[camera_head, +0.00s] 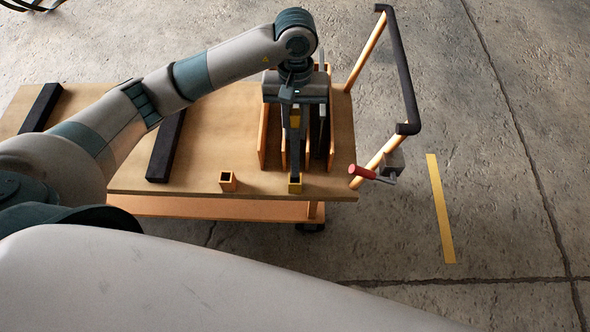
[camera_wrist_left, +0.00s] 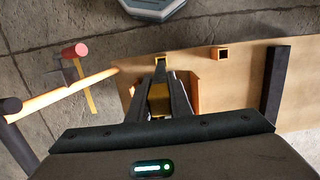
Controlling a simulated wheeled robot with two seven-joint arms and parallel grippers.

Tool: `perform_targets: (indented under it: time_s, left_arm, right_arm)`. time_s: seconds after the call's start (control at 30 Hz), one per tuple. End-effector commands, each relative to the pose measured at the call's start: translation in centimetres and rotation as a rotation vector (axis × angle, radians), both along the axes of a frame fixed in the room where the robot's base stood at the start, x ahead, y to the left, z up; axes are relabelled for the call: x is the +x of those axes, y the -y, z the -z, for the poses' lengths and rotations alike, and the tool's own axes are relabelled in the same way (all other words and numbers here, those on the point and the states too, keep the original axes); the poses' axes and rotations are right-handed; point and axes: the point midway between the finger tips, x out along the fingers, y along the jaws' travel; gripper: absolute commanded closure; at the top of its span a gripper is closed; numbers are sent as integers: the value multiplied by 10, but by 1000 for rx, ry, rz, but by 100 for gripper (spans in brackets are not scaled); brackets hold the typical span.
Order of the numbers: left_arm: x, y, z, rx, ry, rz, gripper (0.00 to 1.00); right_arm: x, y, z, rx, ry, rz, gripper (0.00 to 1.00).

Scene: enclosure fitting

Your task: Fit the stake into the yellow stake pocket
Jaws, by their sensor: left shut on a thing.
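My left gripper (camera_head: 296,128) is shut on the stake (camera_head: 295,152), a narrow upright bar with a yellow part between the fingers and a dark lower length. The yellow stake pocket (camera_head: 295,188) is a small square socket at the deck's near edge. In the head view the stake's lower end meets the pocket's mouth; I cannot tell whether it is inside or just above. In the left wrist view the yellow part of the stake (camera_wrist_left: 159,96) shows between the dark fingers, which hide much of the rest. My right gripper is not in view.
An orange pocket (camera_head: 228,181) stands to the left on the wooden cart deck (camera_head: 215,135). Orange upright panels (camera_head: 263,130) stand close around the gripper. Black strips (camera_head: 166,145) cross the deck. The cart's handle (camera_head: 398,70) and a red-knobbed crank (camera_head: 363,172) are at right.

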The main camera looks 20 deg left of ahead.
Motion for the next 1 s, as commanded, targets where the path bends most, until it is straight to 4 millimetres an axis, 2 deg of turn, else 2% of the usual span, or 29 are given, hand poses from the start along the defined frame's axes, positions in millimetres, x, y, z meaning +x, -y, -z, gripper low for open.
perform_targets:
  time_s: [0.2,0.4,0.8,1.0]
  left_arm:
    - [-2,0,28,-1,-6,-1,100]
    - [-1,0,52,-1,-2,0,100]
    - [0,0,57,-1,-1,1,100]
    - [-1,0,76,-1,-3,0,100]
  right_arm:
    - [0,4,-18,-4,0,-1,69]
    - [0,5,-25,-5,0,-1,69]
    - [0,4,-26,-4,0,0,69]
    - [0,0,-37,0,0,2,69]
